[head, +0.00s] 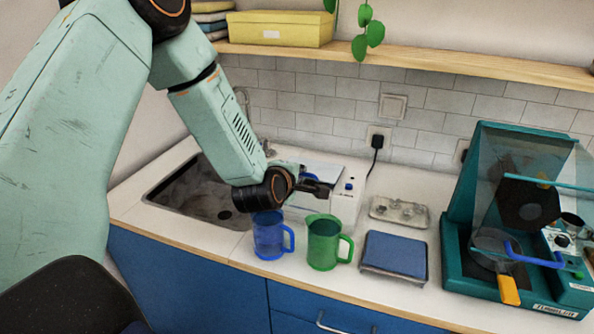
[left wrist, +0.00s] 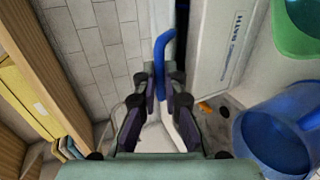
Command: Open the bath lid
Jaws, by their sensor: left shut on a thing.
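The bath is a white box (head: 345,205) on the counter behind the two mugs, with a pale top (head: 318,172) partly hidden by my left arm. Its white side with dark lettering (left wrist: 225,60) shows in the left wrist view. My left gripper (head: 324,190) is at the bath, over its near side. In the left wrist view the fingers (left wrist: 161,85) are shut on a blue bar-like handle (left wrist: 164,45). How far the lid stands open is hard to tell. My right gripper is not in view.
A blue mug (head: 268,238) and a green mug (head: 322,245) stand close in front of the bath. A sink (head: 190,195) lies left. A blue-topped scale-like block (head: 394,253), a metal tray (head: 399,211) and a teal machine (head: 460,265) stand right. A shelf (head: 450,62) runs above.

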